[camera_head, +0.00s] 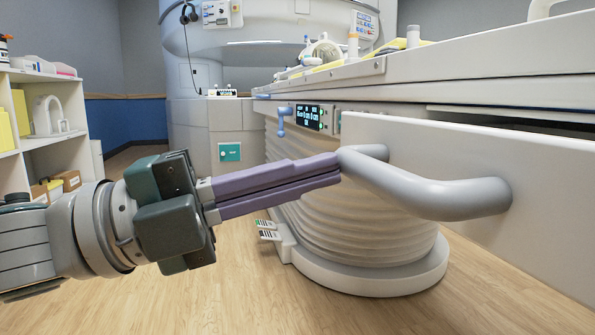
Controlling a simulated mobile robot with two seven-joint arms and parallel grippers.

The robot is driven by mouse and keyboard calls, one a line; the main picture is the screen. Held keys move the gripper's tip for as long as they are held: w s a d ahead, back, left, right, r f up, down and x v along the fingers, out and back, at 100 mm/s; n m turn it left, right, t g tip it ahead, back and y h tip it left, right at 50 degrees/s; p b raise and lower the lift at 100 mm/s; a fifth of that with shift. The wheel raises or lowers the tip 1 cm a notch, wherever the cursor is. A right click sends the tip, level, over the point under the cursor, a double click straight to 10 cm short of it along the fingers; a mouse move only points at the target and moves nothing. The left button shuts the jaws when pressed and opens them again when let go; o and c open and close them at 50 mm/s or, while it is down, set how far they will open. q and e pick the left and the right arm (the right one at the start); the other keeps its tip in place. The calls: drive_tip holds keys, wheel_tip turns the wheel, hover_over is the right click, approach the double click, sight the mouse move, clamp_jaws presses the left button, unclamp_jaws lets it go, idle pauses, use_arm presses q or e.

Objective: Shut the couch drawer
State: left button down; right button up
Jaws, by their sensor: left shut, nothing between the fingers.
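The couch drawer (545,190) is pulled out on the right side of the head view. Its white front panel stands out from the couch body, and a dark gap shows above it. A thick grey bar handle (430,197) is fixed to its front. My left gripper (338,170) comes in from the left with its purple fingers shut and empty. My right gripper is not in view.
The couch top (470,60) runs above the drawer, with several items on it. A pleated column on a round white base (365,275) stands below. A white shelf (50,145) stands at the left. Wooden floor (200,300) is clear in front.

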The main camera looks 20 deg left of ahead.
sight(431, 168)
use_arm(q)
drive_tip(key=x, duration=0.4)
drive_tip(key=f+x, duration=0.1)
drive_tip(key=x, duration=0.3)
drive_tip(key=f+x, duration=0.1)
drive_tip(key=x, duration=0.3)
drive_tip(key=shift+w+d+f, duration=0.1)
drive_tip(key=shift+w+f, duration=0.05)
drive_tip(key=shift+f, duration=0.05)
drive_tip(key=shift+w+d+b, duration=0.25)
drive_tip(key=shift+d+b, duration=0.05)
drive_tip(key=shift+d, duration=0.05)
drive_tip(key=shift+a+f, duration=0.1)
drive_tip(key=shift+a, duration=0.1)
